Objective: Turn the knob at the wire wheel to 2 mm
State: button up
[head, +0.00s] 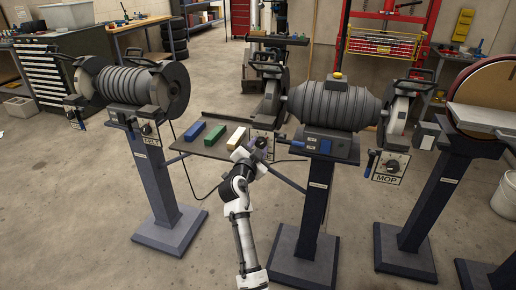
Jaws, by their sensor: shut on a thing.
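My gripper (257,148) is at the small white dial plate (270,136) under the left end of the middle grinder (333,104). It is shut on the knob there, which my gripper mostly hides. The plate's lettering, scale and pointer cannot be read, so the knob's setting cannot be told. The wheel (273,100) above this plate is partly behind its guard. Two other knob plates show apart from my gripper: one marked BELT (150,134) on the left machine and one marked MOP (390,165) at the middle grinder's right end.
Pedestals (315,210) stand on both sides of my arm. A disc sander (490,95) is at right. A cable hangs below the shelf.

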jog(key=n+b, duration=0.1)
jog(key=n, duration=0.5)
jog(key=n+p, duration=0.1)
jog(key=n, duration=0.5)
jog(key=n+p, duration=0.3)
jog(key=n, duration=0.3)
jog(key=shift+d+r+n, duration=0.1)
jog(key=shift+n, duration=0.3)
jog(key=n+p, duration=0.3)
jog(key=n, duration=0.2)
jog(key=shift+n, duration=0.4)
jog(key=o, duration=1)
jog(key=shift+c, duration=0.2)
jog(key=shift+s, duration=0.15)
